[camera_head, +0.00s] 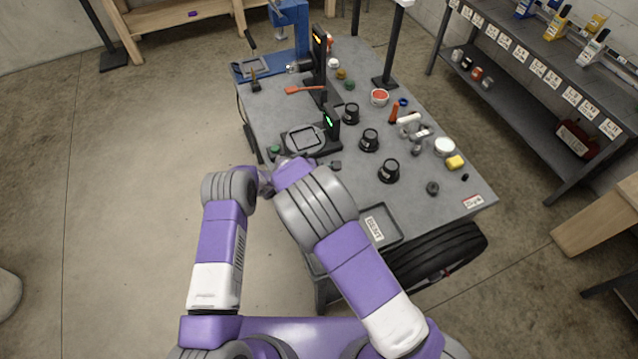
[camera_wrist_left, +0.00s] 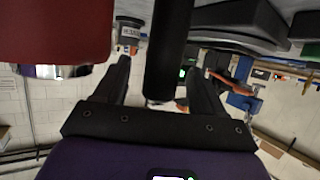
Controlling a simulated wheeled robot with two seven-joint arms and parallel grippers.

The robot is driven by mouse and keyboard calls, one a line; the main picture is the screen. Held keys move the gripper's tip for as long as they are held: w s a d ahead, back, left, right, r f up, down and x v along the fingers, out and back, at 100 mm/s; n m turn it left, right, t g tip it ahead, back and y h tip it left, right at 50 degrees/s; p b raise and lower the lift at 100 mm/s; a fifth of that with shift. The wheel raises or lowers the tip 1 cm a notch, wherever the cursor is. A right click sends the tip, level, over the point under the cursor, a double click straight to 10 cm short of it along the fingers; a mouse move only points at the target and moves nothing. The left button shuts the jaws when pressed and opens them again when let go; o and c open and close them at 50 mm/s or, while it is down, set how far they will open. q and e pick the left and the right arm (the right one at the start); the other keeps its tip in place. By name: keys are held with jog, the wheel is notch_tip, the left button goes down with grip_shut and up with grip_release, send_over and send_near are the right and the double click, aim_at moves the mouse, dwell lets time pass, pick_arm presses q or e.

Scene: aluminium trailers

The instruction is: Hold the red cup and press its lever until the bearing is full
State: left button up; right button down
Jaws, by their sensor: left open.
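In the left wrist view, which looks upside down, my left gripper (camera_wrist_left: 160,68) is open, its two dark fingers apart. A black cylindrical bar (camera_wrist_left: 168,45) shows between the fingers; I cannot tell whether they touch it. The red cup (camera_wrist_left: 55,30), a large red cylinder with a metal rim, is close to the camera at the left, beside the fingers. In the head view my two arms reach to the near left edge of the table, and they hide both grippers and the cup there. I cannot make out the lever or the bearing.
The grey table (camera_head: 450,200) carries several black round pots (camera_head: 389,171), a round plate (camera_head: 304,138) by a green display, and a blue press (camera_head: 291,28) at the back. A shelf (camera_head: 540,110) stands right.

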pick_arm(q)
jog(key=shift+a, duration=0.1)
jog(key=v, duration=1.2)
jog(key=shift+s+f, duration=0.1)
jog(key=shift+s, duration=0.05)
